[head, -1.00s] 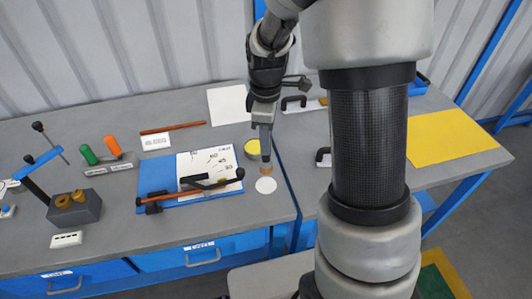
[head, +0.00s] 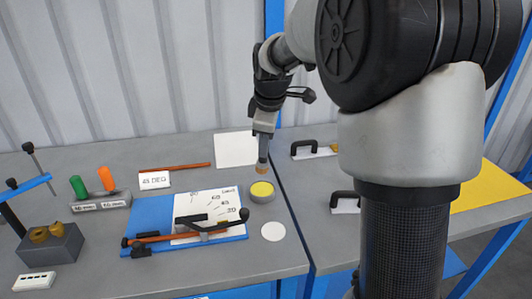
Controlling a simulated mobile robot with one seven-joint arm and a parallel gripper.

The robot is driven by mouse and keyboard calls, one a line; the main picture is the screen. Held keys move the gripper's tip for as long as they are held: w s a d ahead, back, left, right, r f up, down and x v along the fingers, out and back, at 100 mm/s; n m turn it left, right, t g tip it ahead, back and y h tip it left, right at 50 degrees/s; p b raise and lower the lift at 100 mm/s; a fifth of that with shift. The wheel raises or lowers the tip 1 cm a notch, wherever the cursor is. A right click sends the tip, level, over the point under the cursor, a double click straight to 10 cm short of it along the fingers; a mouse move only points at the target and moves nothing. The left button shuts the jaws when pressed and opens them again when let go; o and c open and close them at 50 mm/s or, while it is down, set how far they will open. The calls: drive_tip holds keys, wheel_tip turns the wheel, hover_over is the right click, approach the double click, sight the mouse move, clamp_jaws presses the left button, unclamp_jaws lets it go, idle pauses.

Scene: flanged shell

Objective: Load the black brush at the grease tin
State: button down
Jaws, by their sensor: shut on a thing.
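My gripper (head: 264,134) points down at the middle of the bench, shut on the brush (head: 262,169). Its tan bristle end shows below the fingers; most of its handle is hidden by the gripper, so its black colour cannot be made out. The grease tin (head: 263,197) is a short grey round tin with yellow grease inside. It stands just right of the blue board. The bristles hang at the tin's far side in the picture, over or just behind its rim; I cannot tell whether they touch the grease.
A white disc (head: 273,231) lies in front of the tin. A blue board (head: 150,215) with a marked plate and an orange-and-black bar lies left. A white sheet (head: 236,149) lies behind. Black-handled tools (head: 315,150) lie right. A holder with green and orange handles (head: 101,203) stands further left.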

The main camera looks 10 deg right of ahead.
drive_tip(key=shift+f+b, duration=2.05)
drive_tip(key=shift+f, duration=0.7)
drive_tip(key=shift+s+f, duration=0.1)
drive_tip(key=shift+f, duration=0.5)
drive_tip(key=shift+r+p, duration=2.7)
drive_tip(key=shift+r, duration=0.9)
drive_tip(key=shift+f, duration=0.1)
